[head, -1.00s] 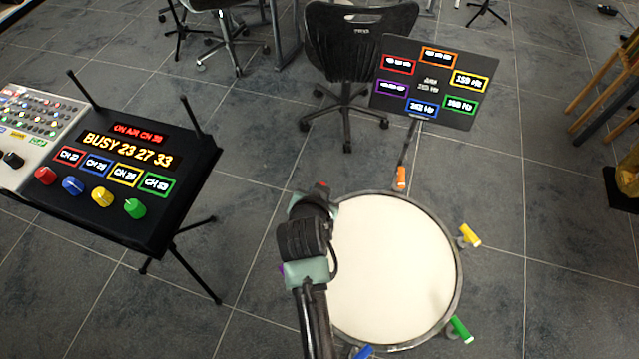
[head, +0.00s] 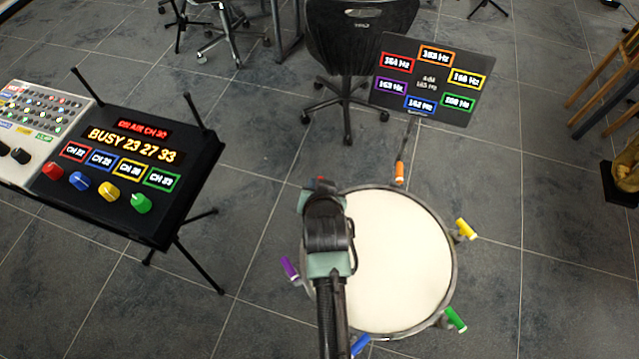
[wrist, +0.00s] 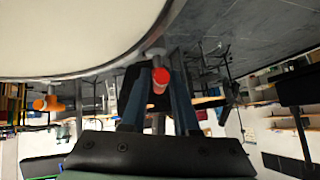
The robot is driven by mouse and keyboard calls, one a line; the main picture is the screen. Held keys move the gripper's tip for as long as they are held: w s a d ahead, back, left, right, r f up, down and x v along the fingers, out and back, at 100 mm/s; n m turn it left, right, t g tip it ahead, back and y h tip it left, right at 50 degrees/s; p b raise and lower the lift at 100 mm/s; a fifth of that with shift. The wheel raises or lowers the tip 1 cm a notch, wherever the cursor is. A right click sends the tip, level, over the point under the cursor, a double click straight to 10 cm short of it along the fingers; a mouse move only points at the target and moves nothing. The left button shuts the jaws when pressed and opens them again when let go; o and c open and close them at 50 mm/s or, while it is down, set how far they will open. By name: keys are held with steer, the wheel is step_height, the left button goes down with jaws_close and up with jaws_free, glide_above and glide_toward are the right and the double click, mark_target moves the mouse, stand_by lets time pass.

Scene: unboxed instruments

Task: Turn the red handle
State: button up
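The red handle (wrist: 160,78) is a small red cylinder at the rim of a round white drum (wrist: 70,35) in the wrist view. My gripper (wrist: 160,85) has a finger on each side of it, and the fingers stand apart with the handle between them. I see no clear grip on it. In the head view, my gripper and wrist are over the upper left rim of the drum (head: 405,265). Only a bit of red (head: 320,180) shows past my wrist there; the rest is hidden.
Orange (head: 399,172), yellow (head: 466,229), green (head: 455,319), blue (head: 360,345) and purple (head: 289,268) handles ring the drum. A dark sign (head: 433,80) with coloured labels stands behind. A console (head: 130,215) with red, blue, yellow and green knobs stands left.

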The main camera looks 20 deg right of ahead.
steer(key=shift+o, duration=1)
steer(key=shift+r, duration=0.1)
steer(key=p+v, duration=0.1)
steer(key=v, duration=1.2)
steer(key=w+a+r+n+t+p, duration=0.1)
steer(key=w+r+t, duration=0.2)
steer(key=r, duration=0.7)
steer(key=w+a+r+n+t, duration=0.1)
steer(key=w+r+t, duration=0.25)
steer(key=r, duration=0.65)
steer(key=w+a+r+n+t+p, duration=0.15)
steer(key=w+r, duration=0.25)
steer(key=r, duration=0.6)
steer(key=s+a+r+t, duration=0.1)
steer(key=s+r+t, duration=0.2)
steer(key=r, duration=0.7)
steer(key=s+a+r+n+t+y, duration=0.1)
steer(key=s+r+t, duration=0.3)
steer(key=r, duration=0.7)
steer(key=s+a+r+n+t+y+p, duration=0.1)
steer(key=s+a+r+t, duration=0.2)
steer(key=r, duration=0.8)
steer(key=shift+s, duration=0.55)
